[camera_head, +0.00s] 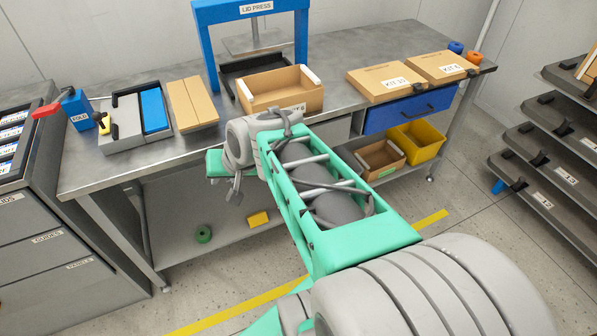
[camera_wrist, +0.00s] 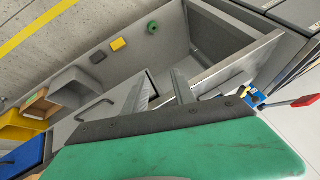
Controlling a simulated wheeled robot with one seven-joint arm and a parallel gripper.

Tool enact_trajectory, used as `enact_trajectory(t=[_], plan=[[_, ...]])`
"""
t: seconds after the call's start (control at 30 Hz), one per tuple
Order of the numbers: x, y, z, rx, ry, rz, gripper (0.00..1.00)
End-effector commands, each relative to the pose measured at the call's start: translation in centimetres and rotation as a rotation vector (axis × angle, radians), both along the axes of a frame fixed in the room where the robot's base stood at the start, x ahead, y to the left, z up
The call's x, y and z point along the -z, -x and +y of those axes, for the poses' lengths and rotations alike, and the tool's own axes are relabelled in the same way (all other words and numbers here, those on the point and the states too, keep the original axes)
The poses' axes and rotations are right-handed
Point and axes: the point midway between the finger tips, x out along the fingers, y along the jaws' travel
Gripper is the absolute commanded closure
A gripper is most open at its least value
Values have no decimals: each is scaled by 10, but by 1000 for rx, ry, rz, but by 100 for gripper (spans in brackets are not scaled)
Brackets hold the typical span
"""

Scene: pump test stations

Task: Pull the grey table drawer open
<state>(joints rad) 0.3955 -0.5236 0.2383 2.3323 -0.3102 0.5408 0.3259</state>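The grey table drawer shows in the head view as a grey front (camera_head: 336,130) under the tabletop, left of the blue drawer and partly hidden by my arm. In the wrist view its grey front (camera_wrist: 118,100) has a dark bar handle (camera_wrist: 95,109). My gripper (camera_wrist: 160,82) has its two grey fingers apart, with nothing seen held between them. The handle is left of both fingers in the wrist view, apart from them.
The blue drawer (camera_head: 410,110) is shut, beside the grey one. Below are a brown box (camera_head: 380,170), a yellow bin (camera_head: 432,152) and a grey bin (camera_wrist: 75,88). An open carton (camera_head: 262,98) stands on the metal table (camera_head: 120,172). A drawer cabinet (camera_head: 50,240) stands left.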

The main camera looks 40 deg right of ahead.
Motion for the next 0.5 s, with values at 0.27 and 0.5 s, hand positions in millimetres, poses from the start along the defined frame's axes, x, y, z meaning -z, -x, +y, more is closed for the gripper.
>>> enact_trajectory(t=[0.27, 0.5], plan=[[142, -48, -146, 553, -417, -402, 68], [173, -21, -256, 860, -726, -740, 68]])
